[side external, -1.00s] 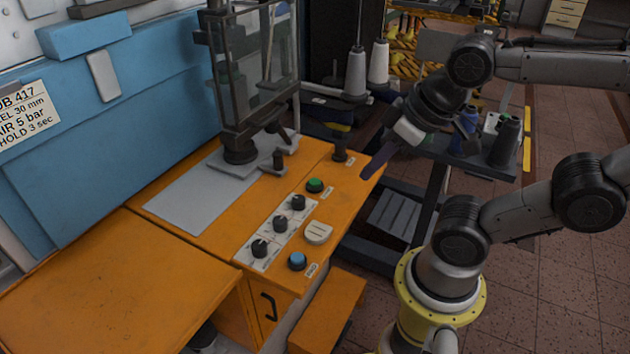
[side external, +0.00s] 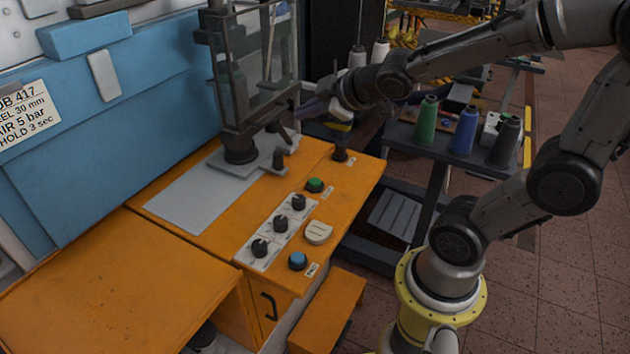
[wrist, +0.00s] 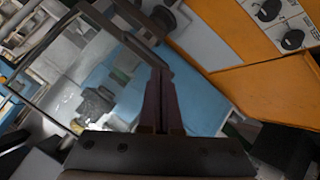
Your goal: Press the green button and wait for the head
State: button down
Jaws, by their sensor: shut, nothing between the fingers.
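The fingers are together and empty. In the wrist view my gripper (wrist: 160,82) shows dark closed fingers in front of the transparent guard. The green button does not show in the wrist view.
Several black knobs (side external: 280,224), a white button (side external: 318,232) and a blue button (side external: 297,261) share the orange top (side external: 215,237). Thread cones (side external: 463,132) stand on a cart at right.

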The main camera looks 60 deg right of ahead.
jog(key=w+d+f+n+g, duration=0.1)
jog(key=w+d+f, duration=0.25)
jog(key=f, duration=0.25)
jog(key=m+g, duration=0.1)
send_over(319, 183)
notch_tip(319, 183, down, 5)
jog(key=shift+r, duration=0.1)
jog(key=shift+f, duration=4.4)
jog(key=shift+f, duration=0.15)
jog(key=shift+f, duration=0.25)
